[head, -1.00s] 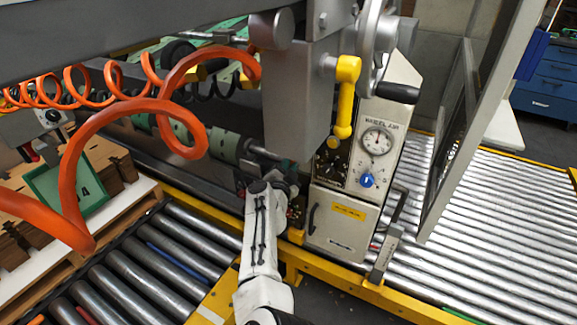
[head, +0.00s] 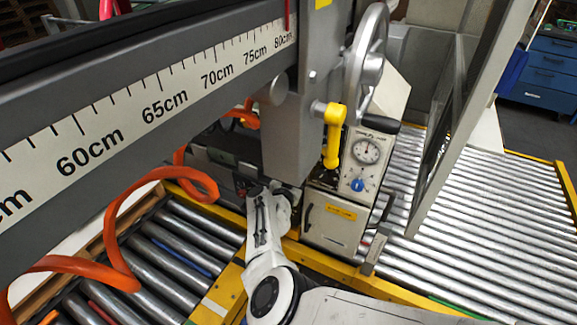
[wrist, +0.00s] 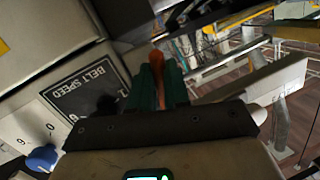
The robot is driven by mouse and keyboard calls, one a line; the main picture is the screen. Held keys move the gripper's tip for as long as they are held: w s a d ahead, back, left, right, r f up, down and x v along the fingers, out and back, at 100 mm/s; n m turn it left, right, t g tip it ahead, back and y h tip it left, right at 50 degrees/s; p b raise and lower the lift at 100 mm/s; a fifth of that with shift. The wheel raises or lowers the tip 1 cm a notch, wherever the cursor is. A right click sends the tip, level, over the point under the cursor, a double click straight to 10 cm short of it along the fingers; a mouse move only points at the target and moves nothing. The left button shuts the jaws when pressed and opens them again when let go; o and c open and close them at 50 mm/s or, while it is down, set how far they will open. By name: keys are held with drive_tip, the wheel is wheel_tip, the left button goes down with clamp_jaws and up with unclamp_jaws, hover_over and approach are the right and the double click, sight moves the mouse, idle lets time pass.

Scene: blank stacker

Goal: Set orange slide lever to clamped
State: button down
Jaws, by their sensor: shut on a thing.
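In the wrist view, the orange slide lever (wrist: 156,62) stands between the two green fingers of my gripper (wrist: 158,78). The fingers are shut on it, and only its upper part shows. A dark surface lies around and behind it, and I cannot read a clamped mark there. In the head view, my white arm reaches to the machine just left of the grey control box (head: 330,222). The lever and my fingertips are hidden there below the grey column (head: 290,130).
A "BELT SPEED" plate (wrist: 82,98) and a blue knob (wrist: 42,158) are close left of my gripper. The head view shows a yellow handle (head: 333,140), a gauge (head: 366,151), an orange coiled hose (head: 118,262) and a ruled beam (head: 150,110) overhead. Rollers (head: 480,220) run right.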

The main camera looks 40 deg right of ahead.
drive_tip(key=shift+s+d+n+g+p, duration=0.15)
drive_tip(key=shift+s+n+g+p, duration=0.35)
drive_tip(key=shift+n+p, duration=0.55)
drive_tip(key=shift+s, duration=0.1)
drive_tip(key=c, duration=1.1)
unclamp_jaws()
drive_tip(key=p+v, duration=0.4)
drive_tip(key=v, duration=0.6)
drive_tip(key=shift+s+a, duration=0.25)
drive_tip(key=shift+s, duration=0.05)
drive_tip(key=shift+a, duration=0.1)
